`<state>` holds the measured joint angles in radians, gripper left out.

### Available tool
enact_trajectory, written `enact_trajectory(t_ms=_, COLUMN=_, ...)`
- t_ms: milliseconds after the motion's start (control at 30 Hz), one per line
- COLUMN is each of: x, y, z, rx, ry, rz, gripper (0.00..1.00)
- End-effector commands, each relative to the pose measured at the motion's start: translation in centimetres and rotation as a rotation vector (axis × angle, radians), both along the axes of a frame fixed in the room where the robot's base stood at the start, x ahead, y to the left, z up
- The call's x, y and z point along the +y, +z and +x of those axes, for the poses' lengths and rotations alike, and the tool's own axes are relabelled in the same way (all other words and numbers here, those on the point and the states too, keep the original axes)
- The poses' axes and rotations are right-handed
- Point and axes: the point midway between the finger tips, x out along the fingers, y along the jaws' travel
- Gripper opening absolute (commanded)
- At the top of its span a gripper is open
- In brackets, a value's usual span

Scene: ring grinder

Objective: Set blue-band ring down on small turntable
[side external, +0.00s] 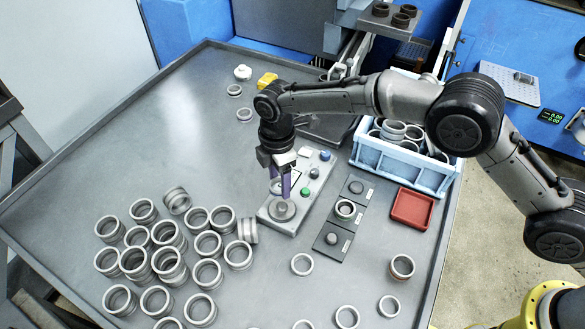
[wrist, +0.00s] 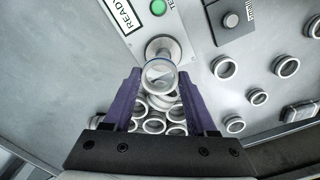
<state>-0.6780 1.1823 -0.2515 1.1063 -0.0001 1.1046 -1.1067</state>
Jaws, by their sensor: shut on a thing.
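My gripper (wrist: 160,82) has purple fingers and is shut on the blue-band ring (wrist: 160,75), a pale metal ring with a thin blue line, in the wrist view. In the side external view my gripper (side external: 280,186) points down over the small turntable (side external: 282,210), a round grey disc at the near end of the control box. The ring is hard to make out there between the fingers. In the wrist view the turntable (wrist: 164,45) shows just beyond the ring, which overlaps its lower edge. I cannot tell whether ring and turntable touch.
The control box (side external: 312,184) carries coloured buttons. Dark plates with round posts (side external: 332,238) stand to its right; one post has a ring around it. Many loose rings (side external: 168,262) lie at the left. A blue crate (side external: 400,168) of rings and a red tray (side external: 412,207) stand right.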

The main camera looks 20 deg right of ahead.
Motion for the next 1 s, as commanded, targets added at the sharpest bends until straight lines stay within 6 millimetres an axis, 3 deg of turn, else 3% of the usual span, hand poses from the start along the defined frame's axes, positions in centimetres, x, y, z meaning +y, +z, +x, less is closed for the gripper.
enact_trajectory(t_ms=100, x=-0.2, y=-1.5, z=-0.4, rx=0.000, ry=0.002, rz=0.000, gripper=0.00)
enact_trajectory(t_ms=467, x=-0.2, y=-2.8, z=-0.6, rx=-0.001, ry=0.004, rz=0.000, gripper=0.00)
enact_trajectory(t_ms=1000, x=-0.2, y=-6.3, z=-0.6, rx=-0.001, ry=0.004, rz=0.001, gripper=0.00)
